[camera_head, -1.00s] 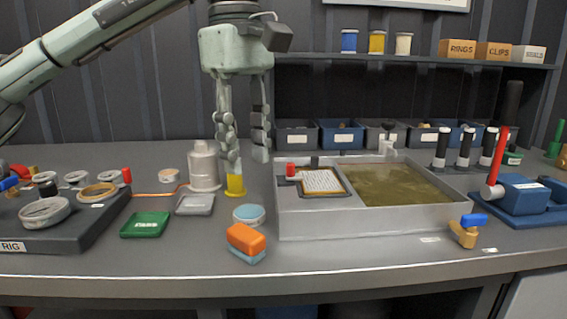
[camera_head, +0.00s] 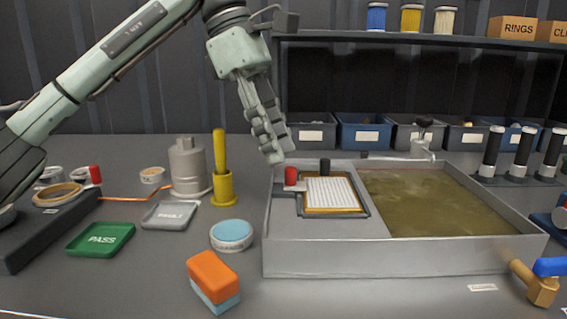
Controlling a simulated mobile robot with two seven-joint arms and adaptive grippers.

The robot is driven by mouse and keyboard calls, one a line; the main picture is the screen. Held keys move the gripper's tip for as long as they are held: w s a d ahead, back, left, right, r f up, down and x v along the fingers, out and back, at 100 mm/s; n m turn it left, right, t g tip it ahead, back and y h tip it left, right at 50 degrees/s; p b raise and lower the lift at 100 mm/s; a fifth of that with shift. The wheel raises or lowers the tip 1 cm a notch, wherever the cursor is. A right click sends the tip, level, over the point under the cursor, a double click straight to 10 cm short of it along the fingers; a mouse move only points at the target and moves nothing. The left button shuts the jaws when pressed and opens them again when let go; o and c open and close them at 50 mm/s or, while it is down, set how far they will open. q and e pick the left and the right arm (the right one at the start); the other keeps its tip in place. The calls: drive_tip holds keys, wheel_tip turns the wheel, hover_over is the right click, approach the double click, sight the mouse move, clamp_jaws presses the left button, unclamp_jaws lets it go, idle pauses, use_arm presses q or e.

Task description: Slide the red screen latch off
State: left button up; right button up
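The red screen latch (camera_head: 291,176) is a small upright red knob on a pale base at the left edge of the framed screen (camera_head: 331,194). The screen is a white mesh panel in a yellow-brown frame, set into the grey deck of the basin (camera_head: 390,257). A dark knob (camera_head: 325,167) stands at the screen's back edge. My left gripper (camera_head: 276,156) points downward just above and left of the red latch, apart from it as far as I can see. Its fingers look together, with nothing visible between them. My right gripper is not in view.
Murky water (camera_head: 430,200) fills the basin's right part, with a tap (camera_head: 422,140) behind. A yellow tool in its holder (camera_head: 222,187), a grey canister (camera_head: 188,168), trays, a blue-lidded tin (camera_head: 231,235) and an orange sponge (camera_head: 213,278) stand left of the basin.

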sight(288, 167)
use_arm(q)
drive_tip(key=shift+x, duration=1.9)
clamp_jaws()
drive_tip(key=shift+w, duration=0.1)
